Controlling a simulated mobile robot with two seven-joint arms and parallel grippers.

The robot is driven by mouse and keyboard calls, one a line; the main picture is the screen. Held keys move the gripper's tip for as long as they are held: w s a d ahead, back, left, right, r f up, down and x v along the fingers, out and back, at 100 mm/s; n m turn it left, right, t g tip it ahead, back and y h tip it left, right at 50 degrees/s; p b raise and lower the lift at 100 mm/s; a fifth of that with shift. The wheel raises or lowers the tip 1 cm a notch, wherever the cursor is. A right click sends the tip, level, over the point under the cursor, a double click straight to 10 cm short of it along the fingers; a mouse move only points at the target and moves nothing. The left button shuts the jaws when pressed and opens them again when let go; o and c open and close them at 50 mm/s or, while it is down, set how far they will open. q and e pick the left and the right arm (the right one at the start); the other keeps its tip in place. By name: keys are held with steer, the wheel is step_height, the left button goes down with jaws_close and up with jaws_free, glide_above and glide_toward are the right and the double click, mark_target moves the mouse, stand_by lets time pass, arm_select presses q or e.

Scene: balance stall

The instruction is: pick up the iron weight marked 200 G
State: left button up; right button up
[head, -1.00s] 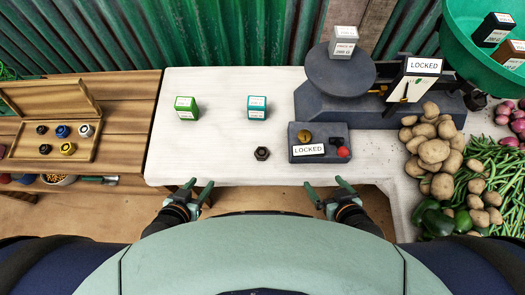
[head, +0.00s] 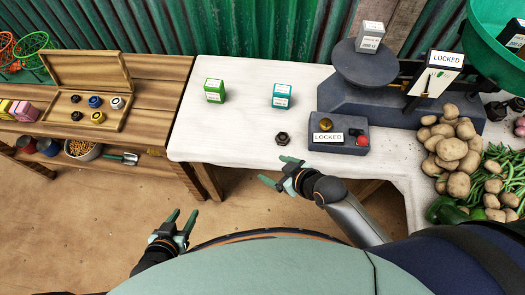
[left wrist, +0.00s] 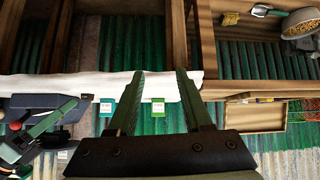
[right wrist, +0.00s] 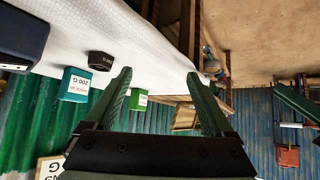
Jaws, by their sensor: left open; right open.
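A small dark hexagonal iron weight (head: 282,138) stands near the front edge of the white table (head: 240,140), left of the dark control box. In the right wrist view the dark weight (right wrist: 102,61) shows a pale marking on its side, too small to read surely. My right gripper (head: 278,173) is open and empty, just in front of the table edge, below the weight in the head view. In the right wrist view its fingers (right wrist: 160,78) are clear of the weight. My left gripper (head: 181,228) is open and empty, low in front of the wooden bench and table.
A green box (head: 214,91) and a teal box (head: 283,95) stand behind the weight. The control box (head: 338,138) and scale (head: 370,70) marked LOCKED are to its right, then potatoes (head: 452,150). A wooden case (head: 95,105) with several small weights lies on the left bench.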

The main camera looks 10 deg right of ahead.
steer(key=w+a+r+n+g+b, duration=0.2)
steer(key=w+a+n+g+b, duration=0.2)
steer(key=w+a+n, duration=0.5)
steer(key=w+d+r+n+g+h+b, duration=0.1)
steer(key=d+r+n+g+h+b, duration=0.1)
steer(key=d+r+n+h, duration=0.3)
steer(key=w+d+r+n+g+b, duration=0.2)
steer(key=d+r+n, duration=0.1)
steer(key=d+n, duration=0.45)
glide_above(283, 137)
steer(key=shift+m, duration=0.45)
steer(key=f, duration=0.6)
steer(key=shift+a+f, duration=0.35)
steer(key=shift+f, duration=0.05)
steer(key=shift+d+f+b, duration=0.15)
steer(key=shift+f+b, duration=0.1)
steer(key=shift+f, duration=1.1)
steer(key=shift+d+f+b, duration=0.15)
steer(key=shift+f+b, duration=0.05)
steer(key=shift+f, duration=1.15)
arm_select(q)
step_height(283, 137, down, 8)
steer(key=w+d, duration=0.1)
steer(key=shift+w+f, duration=0.25)
steer(key=shift+d, duration=0.1)
arm_select(e)
steer(key=shift+c, duration=0.2)
jaws_close()
